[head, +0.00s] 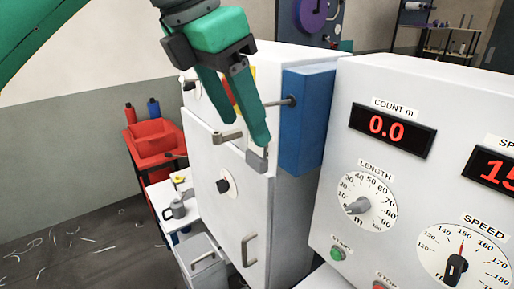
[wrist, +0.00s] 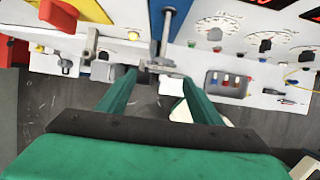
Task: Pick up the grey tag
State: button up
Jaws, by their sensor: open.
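My gripper (head: 247,134) is open in front of the white cabinet, its green fingers pointing down. A small flat grey piece (head: 257,160), which looks like the grey tag, shows just below the nearer fingertip; part of it is hidden by that finger. In the wrist view my open gripper (wrist: 160,75) has a grey piece (wrist: 158,68) between or just beyond its fingertips, under a metal rod. I cannot tell whether a finger touches it. Nothing is clearly held.
The white cabinet (head: 228,180) has a grey lever handle (head: 227,137) close by. A blue box (head: 307,125) with a protruding rod (head: 274,103) stands right of my fingers. The control panel (head: 340,115) is further right. A red cart (head: 155,145) stands left behind.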

aim_at(255, 148)
jog(key=shift+x, duration=3.25)
jog(key=c, duration=1.2)
jog(key=shift+r, duration=0.1)
jog(key=shift+r, duration=0.25)
jog(key=s+a, duration=0.3)
jog(key=a, duration=0.1)
jog(key=s+a, duration=0.4)
jog(key=a, duration=0.1)
jog(key=s+a, duration=0.4)
jog(key=a, duration=0.1)
jog(key=shift+s, duration=0.2)
